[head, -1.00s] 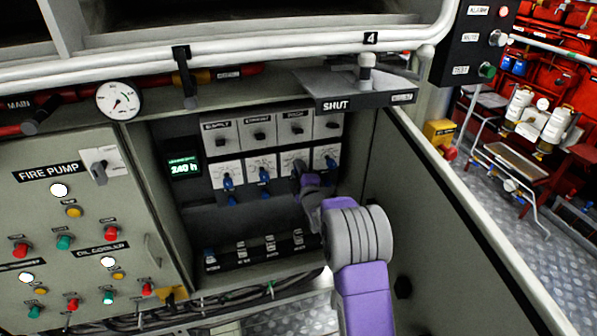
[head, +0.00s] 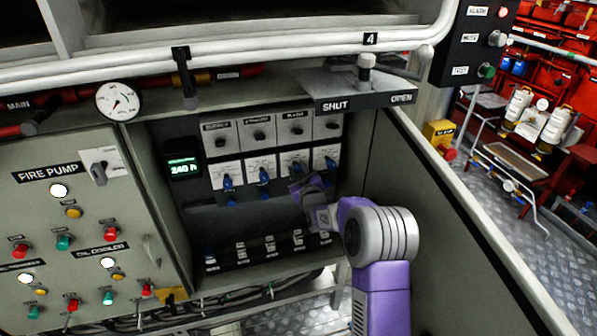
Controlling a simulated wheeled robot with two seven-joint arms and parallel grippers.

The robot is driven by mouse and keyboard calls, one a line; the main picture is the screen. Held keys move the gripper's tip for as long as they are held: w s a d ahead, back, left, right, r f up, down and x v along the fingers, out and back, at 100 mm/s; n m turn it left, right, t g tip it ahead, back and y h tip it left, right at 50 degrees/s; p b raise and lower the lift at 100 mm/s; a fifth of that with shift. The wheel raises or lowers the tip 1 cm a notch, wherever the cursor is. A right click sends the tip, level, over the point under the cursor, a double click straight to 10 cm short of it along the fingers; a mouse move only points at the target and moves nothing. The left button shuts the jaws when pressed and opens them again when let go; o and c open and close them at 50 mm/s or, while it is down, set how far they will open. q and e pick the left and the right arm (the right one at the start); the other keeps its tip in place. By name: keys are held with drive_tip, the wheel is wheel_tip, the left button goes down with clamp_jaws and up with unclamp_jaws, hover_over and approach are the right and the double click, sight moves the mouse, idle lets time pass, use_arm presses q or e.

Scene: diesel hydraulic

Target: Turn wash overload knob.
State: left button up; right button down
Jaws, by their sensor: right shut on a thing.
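A row of white panels with blue knobs runs across the open cabinet: the first knob (head: 227,182), the second (head: 264,175), the third (head: 296,168) and the fourth (head: 330,163). The panel labels are too small to read, so I cannot tell which is the wash overload. Small blue parts (head: 231,202) show below the panels. My right gripper (head: 297,186), purple and grey, is at the lower edge of the third panel, just below its upper blue knob. It is shut on a small blue knob there, mostly hidden by the fingers. My left gripper is not in view.
The open cabinet door (head: 450,215) stands close to the right of my right arm. A shelf with the SHUT label (head: 335,105) overhangs above. A row of breakers (head: 270,245) lies below. The fire pump panel (head: 75,220) is at left.

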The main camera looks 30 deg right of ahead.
drive_tip(key=shift+m, duration=0.9)
drive_tip(key=c, duration=0.8)
unclamp_jaws()
drive_tip(key=shift+p+v, duration=0.65)
drive_tip(key=shift+v, duration=3.15)
